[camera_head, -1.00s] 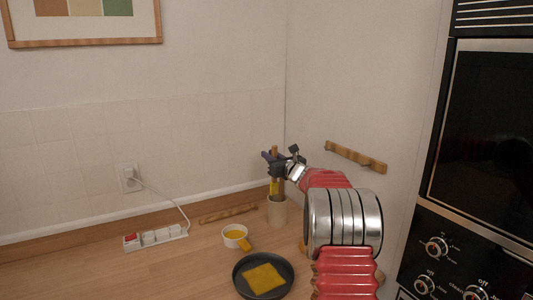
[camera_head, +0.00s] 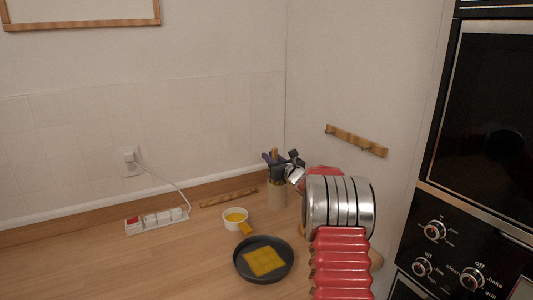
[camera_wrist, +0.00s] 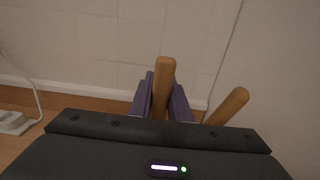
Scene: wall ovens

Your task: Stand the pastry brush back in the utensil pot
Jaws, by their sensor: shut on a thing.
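My gripper (camera_head: 278,163) is at the utensil pot (camera_head: 277,194), a beige cylinder standing on the counter near the wall corner. Its purple fingers are shut on the wooden handle of the pastry brush (camera_head: 274,152). In the wrist view this handle (camera_wrist: 162,88) rises upright between the fingers. The brush is about vertical, with its lower end down at or inside the pot; its bristles are hidden in the head view. A second wooden handle (camera_wrist: 228,106) leans to the right beside my gripper in the wrist view. The pot is out of sight there.
A white cup (camera_head: 235,217) with yellow contents and a dark pan (camera_head: 264,276) with a yellow square stand in front of the pot. A power strip (camera_head: 158,219) lies left. A wooden rack (camera_head: 356,140) is on the right wall, with ovens (camera_head: 480,130) farther right.

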